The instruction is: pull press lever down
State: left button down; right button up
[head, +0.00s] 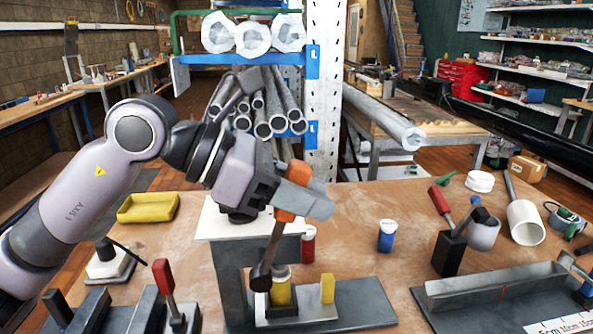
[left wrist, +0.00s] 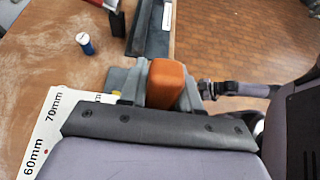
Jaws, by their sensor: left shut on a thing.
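The press stands on a grey base plate (head: 350,308) in the head view, with a grey upright (head: 230,275) and a pale top plate. Its lever (head: 273,248) rises steeply from a dark pivot low at the front to an orange grip (head: 290,204). My left gripper (head: 300,198) is shut around the orange grip. In the left wrist view the orange grip (left wrist: 166,82) sits between the grey fingers. A yellow cylinder (head: 281,292) is under the press, partly hidden by the lever. A yellow block (head: 327,288) stands on the base plate. My right gripper is out of view.
A red-handled lever (head: 164,278) stands front left and a yellow tray (head: 148,207) behind it.

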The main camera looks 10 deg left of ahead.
pick_arm(q)
jog(key=shift+w+d+f+y, duration=0.1)
jog(key=shift+d+y, duration=0.15)
jog(key=shift+y, duration=0.05)
jog(key=c, duration=0.9)
grip_release()
jog(key=shift+f, duration=0.1)
jog(key=shift+d, duration=0.15)
jog(key=b+v, duration=0.1)
jog(key=v, duration=0.5)
jog(key=shift+a+r, duration=0.4)
jog(key=shift+a, duration=0.1)
